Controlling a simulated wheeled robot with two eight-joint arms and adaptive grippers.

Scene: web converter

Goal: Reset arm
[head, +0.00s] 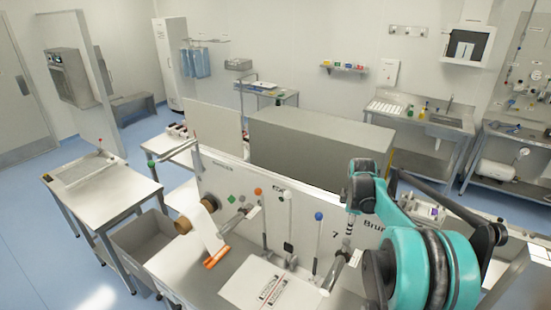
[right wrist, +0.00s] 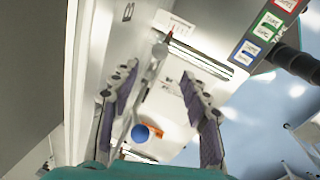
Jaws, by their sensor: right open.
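My right arm (head: 430,255), teal and black, fills the lower right of the head view, in front of the white machine panel (head: 228,180). In the right wrist view my right gripper (right wrist: 158,76) is open, its two grey fingers wide apart with nothing held between them. A blue ball knob (right wrist: 141,133) shows in the gap between the fingers; I cannot tell how far off it is. A lever with a blue ball (head: 319,216) stands at the machine panel in the head view. My left gripper is not in view.
The machine has a paper roll (head: 205,222), an orange piece (head: 217,257) and a lever with an orange ball (head: 258,192). A white table (head: 95,190) and a grey bin (head: 143,240) stand at the left. A large grey box (head: 320,140) is behind the panel. Blue floor is clear at far left.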

